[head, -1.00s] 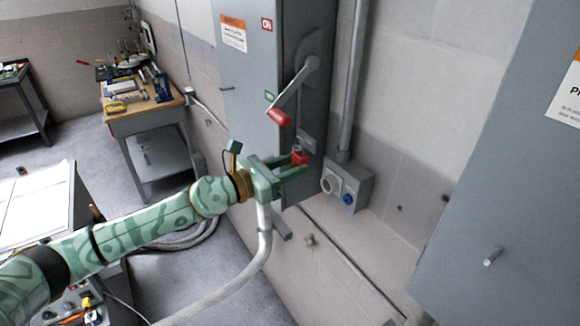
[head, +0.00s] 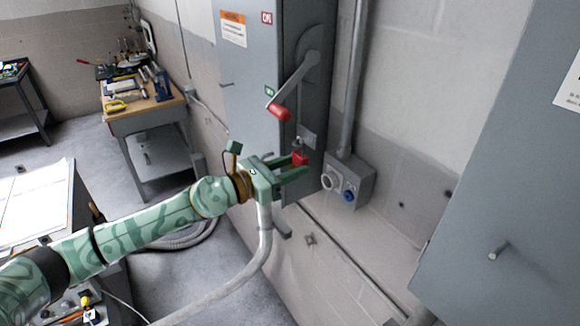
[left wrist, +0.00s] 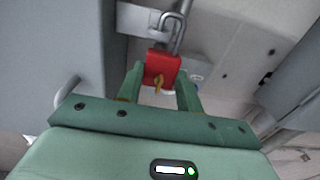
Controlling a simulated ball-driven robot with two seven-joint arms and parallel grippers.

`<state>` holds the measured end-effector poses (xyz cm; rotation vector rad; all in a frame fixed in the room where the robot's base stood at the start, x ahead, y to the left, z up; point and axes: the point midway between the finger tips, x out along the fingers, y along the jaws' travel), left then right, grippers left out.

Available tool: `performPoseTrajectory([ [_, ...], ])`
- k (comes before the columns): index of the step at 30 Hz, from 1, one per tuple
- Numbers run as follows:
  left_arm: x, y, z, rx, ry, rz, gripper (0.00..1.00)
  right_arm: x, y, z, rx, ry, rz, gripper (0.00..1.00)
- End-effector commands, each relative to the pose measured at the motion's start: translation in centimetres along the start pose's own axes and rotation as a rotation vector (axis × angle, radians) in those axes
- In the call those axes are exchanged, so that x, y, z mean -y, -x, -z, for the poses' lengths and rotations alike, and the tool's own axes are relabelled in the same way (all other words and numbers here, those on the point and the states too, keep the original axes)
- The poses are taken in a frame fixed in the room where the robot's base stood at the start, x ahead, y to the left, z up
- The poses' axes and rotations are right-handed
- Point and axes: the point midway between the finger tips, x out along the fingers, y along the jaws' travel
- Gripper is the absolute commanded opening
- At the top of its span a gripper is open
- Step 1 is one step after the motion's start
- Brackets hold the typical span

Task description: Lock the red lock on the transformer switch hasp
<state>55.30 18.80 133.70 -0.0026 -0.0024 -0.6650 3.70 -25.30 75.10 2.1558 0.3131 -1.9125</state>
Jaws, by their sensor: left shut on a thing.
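The red lock (head: 299,159) is between the fingers of my left gripper (head: 297,167), which is shut on it, just below the switch hasp (head: 306,137). In the left wrist view the red lock (left wrist: 161,69) has a gold key at its bottom, and its metal shackle (left wrist: 172,30) rises at the hasp plate (left wrist: 147,18). The shackle looks to be at the hasp hole; I cannot tell whether it is closed. The switch lever with a red grip (head: 278,112) points down-left on the transformer cabinet (head: 245,95). My right gripper is not in view.
A grey outlet box (head: 349,180) with a conduit (head: 352,80) is on the wall right of the lock. Another grey cabinet (head: 500,180) fills the right side. A workbench with tools (head: 145,110) stands at the back left.

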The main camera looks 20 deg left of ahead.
Motion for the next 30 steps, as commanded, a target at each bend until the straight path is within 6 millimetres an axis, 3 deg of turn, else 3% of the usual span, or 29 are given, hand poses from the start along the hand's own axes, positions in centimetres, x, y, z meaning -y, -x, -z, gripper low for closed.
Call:
performPoseTrajectory([
  [14,0.0,0.0,0.8,0.001,0.000,0.000,0.08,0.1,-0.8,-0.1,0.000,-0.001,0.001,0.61],
  [15,0.0,0.0,0.7,0.001,0.000,0.000,0.41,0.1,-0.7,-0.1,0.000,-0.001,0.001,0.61],
  [17,0.0,0.0,0.7,0.001,0.000,0.000,0.58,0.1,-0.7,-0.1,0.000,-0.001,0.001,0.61],
  [26,0.0,0.1,0.8,-0.001,0.000,0.000,0.61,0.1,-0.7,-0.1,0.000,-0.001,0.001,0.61],
  [30,0.0,1.1,0.9,-0.002,0.000,0.000,0.61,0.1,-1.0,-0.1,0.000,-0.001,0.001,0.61],
])
